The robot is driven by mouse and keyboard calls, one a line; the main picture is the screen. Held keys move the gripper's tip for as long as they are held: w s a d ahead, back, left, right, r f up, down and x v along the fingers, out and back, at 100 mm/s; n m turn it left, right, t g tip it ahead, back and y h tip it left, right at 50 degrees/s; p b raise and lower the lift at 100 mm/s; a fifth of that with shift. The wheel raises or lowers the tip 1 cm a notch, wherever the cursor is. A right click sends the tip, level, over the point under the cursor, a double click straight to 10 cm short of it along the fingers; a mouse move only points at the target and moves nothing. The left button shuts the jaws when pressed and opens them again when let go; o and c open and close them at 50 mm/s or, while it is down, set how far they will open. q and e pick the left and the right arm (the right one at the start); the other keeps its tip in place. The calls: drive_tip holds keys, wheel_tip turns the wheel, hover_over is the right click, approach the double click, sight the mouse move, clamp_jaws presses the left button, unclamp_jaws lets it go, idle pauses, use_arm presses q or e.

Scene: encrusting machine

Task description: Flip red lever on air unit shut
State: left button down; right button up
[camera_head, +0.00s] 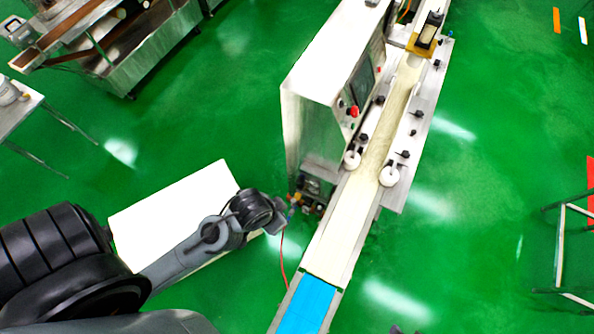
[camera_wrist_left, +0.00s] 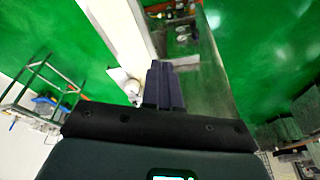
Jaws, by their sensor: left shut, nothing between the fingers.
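The air unit (camera_head: 312,190) is a small dark assembly low on the near end of the encrusting machine, with tiny coloured parts on its side. I cannot make out the red lever for certain among them. My left gripper (camera_head: 284,210) is right beside these parts, at their lower left; I cannot tell whether it touches them. In the left wrist view its dark fingers (camera_wrist_left: 163,88) are together with nothing between them. Fittings (camera_wrist_left: 181,30) show beyond the fingertips there. My right gripper is not in view.
The tall white machine cabinet (camera_head: 315,95) rises behind the air unit. A conveyor with a pale belt (camera_head: 340,225) and blue end (camera_head: 305,303) runs along its right. A white box (camera_head: 175,205) lies under my left arm. A thin red hose (camera_head: 283,258) hangs nearby.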

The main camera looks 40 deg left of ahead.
sight(294, 203)
use_arm(q)
drive_tip(key=w+d+f+n+g+y+b, duration=0.1)
drive_tip(key=w+f+b, duration=0.2)
drive_tip(key=f+b, duration=1.15)
drive_tip(key=w+d+f+y+b, duration=0.1)
drive_tip(key=w+f+b, duration=0.5)
drive_tip(key=f, duration=1.5)
drive_tip(key=w+a+f+n+y+b, duration=0.15)
drive_tip(key=a+f+b, duration=0.25)
drive_tip(key=f+b, duration=0.65)
drive_tip(key=w+a+f+y+b, duration=0.1)
drive_tip(key=w+a+f+b, duration=0.15)
drive_tip(key=f+b, duration=0.8)
drive_tip(key=w+f+n+t+y+b, duration=0.1)
drive_tip(key=w+f+y+b, duration=0.1)
drive_tip(key=w+f+b, duration=0.4)
drive_tip(key=shift+w+d+f+t+b, duration=0.2)
drive_tip(key=shift+f+t+b, duration=0.2)
drive_tip(key=shift+f+b, duration=1.75)
drive_tip(key=shift+f+n+p, duration=0.25)
drive_tip(key=shift+f+p, duration=0.05)
drive_tip(key=shift+p, duration=0.05)
drive_tip(key=shift+a, duration=0.1)
drive_tip(key=w+a+f+b, duration=0.3)
drive_tip(key=a+f+b, duration=0.4)
drive_tip(key=a+f, duration=0.1)
drive_tip(key=shift+a+b, duration=0.4)
drive_tip(key=shift+a, duration=0.05)
